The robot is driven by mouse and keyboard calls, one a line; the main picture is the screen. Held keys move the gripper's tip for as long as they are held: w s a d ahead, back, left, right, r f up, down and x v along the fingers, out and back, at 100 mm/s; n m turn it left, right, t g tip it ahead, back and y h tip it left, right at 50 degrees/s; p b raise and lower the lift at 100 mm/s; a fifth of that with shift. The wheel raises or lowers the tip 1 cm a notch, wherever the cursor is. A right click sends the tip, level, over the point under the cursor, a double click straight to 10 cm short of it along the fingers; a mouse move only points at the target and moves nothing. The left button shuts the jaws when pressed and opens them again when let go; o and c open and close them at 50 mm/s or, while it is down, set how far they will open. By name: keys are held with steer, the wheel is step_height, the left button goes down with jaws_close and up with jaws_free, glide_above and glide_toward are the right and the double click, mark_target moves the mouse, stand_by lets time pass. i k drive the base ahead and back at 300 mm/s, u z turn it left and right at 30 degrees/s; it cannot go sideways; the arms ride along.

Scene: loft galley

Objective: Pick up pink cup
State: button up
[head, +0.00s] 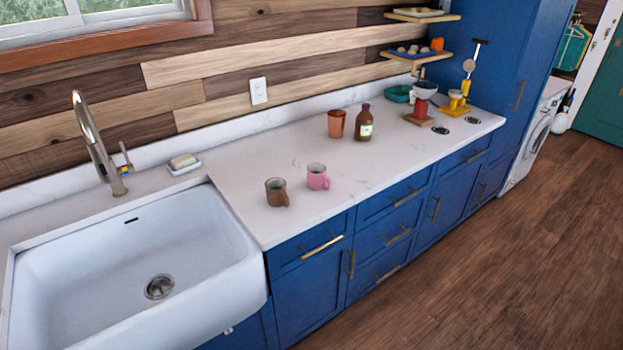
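The pink cup (317,178) stands upright on the white countertop (330,225), to the right of the sink. Its handle points to the right and toward the counter's front edge. A brown mug (276,192) stands close to its left, slightly nearer the front, with a small gap between them. My gripper does not show in the head view.
A white sink (130,245) with a tall faucet (95,140) is at the left. A terracotta cup (336,123) and a brown bottle (364,123) stand behind the pink cup. Coffee gear (424,95) is farther right. Clear counter lies right of the pink cup.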

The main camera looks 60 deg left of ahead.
mark_target(320, 180)
steer(key=u, duration=0.4)
steer(key=i, duration=0.6)
steer(key=u, duration=0.9)
steer(key=i, duration=0.55)
steer(key=u, duration=0.25)
